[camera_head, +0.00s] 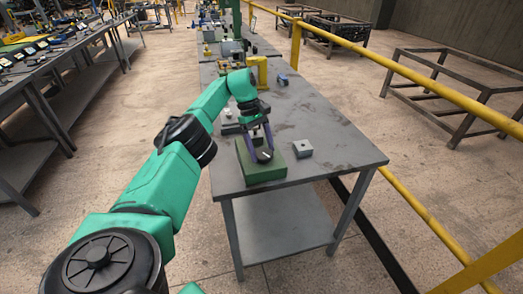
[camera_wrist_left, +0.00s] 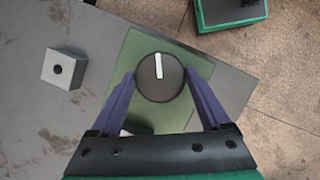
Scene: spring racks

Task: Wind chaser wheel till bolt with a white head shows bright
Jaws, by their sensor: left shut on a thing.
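My left gripper (camera_head: 262,150) reaches down over a green box (camera_head: 262,174) near the front of the grey table. In the left wrist view its purple fingers (camera_wrist_left: 160,82) are shut on the sides of a round black wheel (camera_wrist_left: 158,90) with a white bar mark. The mark points nearly straight up in that view. The wheel sits on the top face of the green box (camera_wrist_left: 128,62). A dark round part (camera_wrist_left: 136,128) shows between the fingers, partly hidden by my gripper. I cannot make out a bolt with a white head. My right gripper is in neither view.
A small grey block with a dark hole (camera_head: 303,148) stands right of the green box; it also shows in the left wrist view (camera_wrist_left: 63,69). Small pale parts and a yellow stand (camera_head: 258,70) are farther back. The table's (camera_head: 340,150) right front is clear. A yellow railing (camera_head: 420,88) runs beyond.

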